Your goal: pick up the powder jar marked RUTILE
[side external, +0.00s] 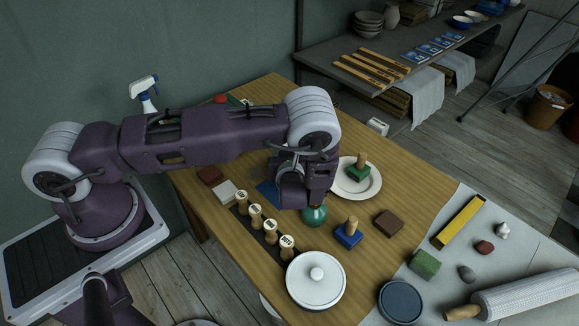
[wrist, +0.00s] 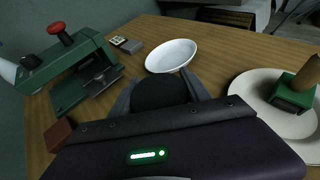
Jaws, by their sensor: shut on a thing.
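My gripper (wrist: 160,95) is shut on a dark, round-topped thing (wrist: 158,91) in the wrist view. In the side view my gripper (side external: 309,203) points down over the table, and a teal rounded jar (side external: 315,216) shows just under it. This may be the same thing that I hold; no marking on it is visible. Several small light-brown jars with white labelled tops (side external: 256,210) stand upright in a row on a dark strip, left of my gripper. Their labels are too small to read, so I cannot tell which is RUTILE.
A white plate (side external: 371,182) bears a green block with a wooden handle (side external: 358,170). A blue handled block (side external: 348,235), a brown block (side external: 388,223) and a white lidded pot (side external: 315,281) stand nearby. The wrist view shows a green press (wrist: 67,77) and a white bowl (wrist: 172,54).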

